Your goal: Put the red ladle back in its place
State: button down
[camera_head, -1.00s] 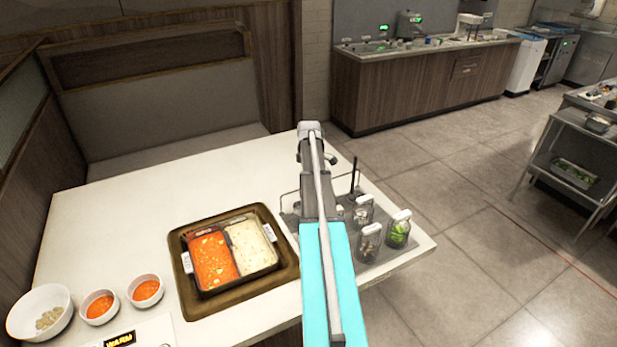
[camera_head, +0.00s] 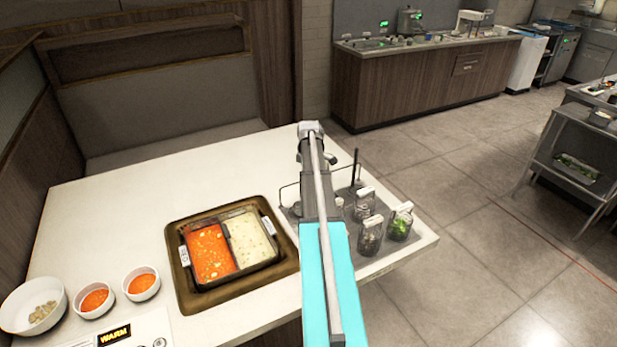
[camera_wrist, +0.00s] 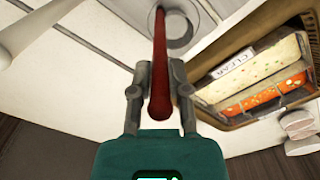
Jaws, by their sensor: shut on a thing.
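In the wrist view my gripper (camera_wrist: 160,85) is shut on the red handle of the red ladle (camera_wrist: 159,45). The handle runs between both fingers and its near end points toward the camera. Its far end reaches a round grey shape (camera_wrist: 183,28) at the top; I cannot tell whether that is the ladle's bowl or a round fitting on the table. In the head view my arm hides the gripper and the ladle. A split pot (camera_head: 280,259) with red and white broth stands in a brown tray (camera_head: 184,290) left of my arm; the pot also shows in the wrist view (camera_wrist: 232,68).
A grey caddy (camera_head: 376,262) with several lidded jars and a dark upright rod (camera_head: 355,168) stands right of my arm near the table edge. Bowls (camera_head: 142,284) and a "WARM" panel (camera_head: 117,333) are at the front left. The white table (camera_head: 130,215) is clear at the back left.

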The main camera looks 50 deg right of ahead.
jog(key=shift+f+b, duration=0.3)
jog(key=shift+b, duration=0.1)
dwell(0.6)
jog(key=c, duration=0.5)
grip_release()
jog(key=o, duration=0.5)
jog(key=shift+r, duration=0.1)
jog(key=shift+r+p, duration=1.4)
jog(key=shift+p, duration=0.15)
jog(key=shift+r, duration=0.1)
